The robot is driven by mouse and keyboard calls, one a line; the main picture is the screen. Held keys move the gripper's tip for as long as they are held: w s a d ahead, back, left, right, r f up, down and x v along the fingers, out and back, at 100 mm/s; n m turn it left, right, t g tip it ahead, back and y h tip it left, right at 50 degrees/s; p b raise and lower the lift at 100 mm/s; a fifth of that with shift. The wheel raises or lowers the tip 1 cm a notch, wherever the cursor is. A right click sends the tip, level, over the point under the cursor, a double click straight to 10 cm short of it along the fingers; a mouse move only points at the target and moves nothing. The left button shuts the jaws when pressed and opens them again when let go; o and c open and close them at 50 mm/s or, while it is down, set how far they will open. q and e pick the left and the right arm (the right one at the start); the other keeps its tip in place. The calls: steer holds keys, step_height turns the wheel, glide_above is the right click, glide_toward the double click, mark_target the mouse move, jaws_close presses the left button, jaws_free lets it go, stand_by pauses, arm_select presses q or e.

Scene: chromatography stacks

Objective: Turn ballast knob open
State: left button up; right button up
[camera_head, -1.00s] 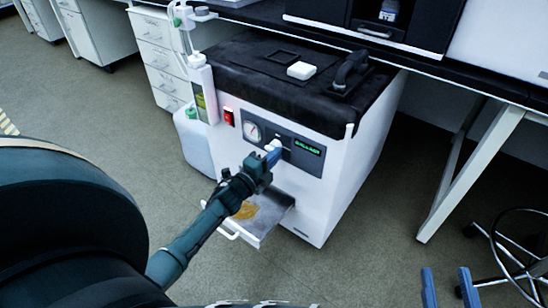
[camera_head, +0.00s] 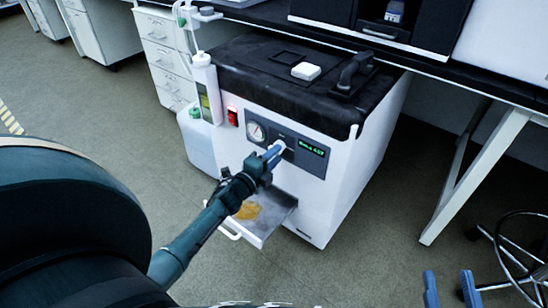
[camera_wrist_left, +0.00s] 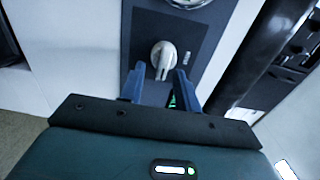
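The ballast knob (camera_head: 281,145) is a pale knob on the dark front panel of the white pump unit. In the left wrist view the knob (camera_wrist_left: 164,54) has a raised grip bar. My left gripper (camera_head: 271,154) is at the panel. Its blue fingers (camera_wrist_left: 159,77) stand apart, one on each side of the knob's lower end. A gap seems to remain on both sides, though contact is hard to judge. My right gripper (camera_head: 449,286) is low at the right of the head view, fingers apart and empty.
A gauge (camera_head: 255,131), red switch (camera_head: 233,117) and green-lit display (camera_head: 312,147) flank the knob. An open metal tray (camera_head: 270,226) sticks out below my left gripper. A white jug (camera_head: 196,146) stands left of the unit. A stool (camera_head: 515,255) is at the right.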

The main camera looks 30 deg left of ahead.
arm_select(q)
steer(key=shift+s+d, duration=0.1)
steer(key=shift+d, duration=0.05)
steer(key=s+a+p, duration=0.1)
steer(key=s+p, duration=0.2)
steer(key=s, duration=1)
arm_select(e)
steer(key=shift+d+f+g+h, duration=0.1)
steer(key=shift+d+g+h, duration=0.3)
steer(key=shift+d+h, duration=0.25)
arm_select(q)
steer(key=shift+a, duration=0.1)
arm_select(e)
steer(key=shift+a, duration=0.1)
arm_select(q)
steer(key=shift+s, duration=0.1)
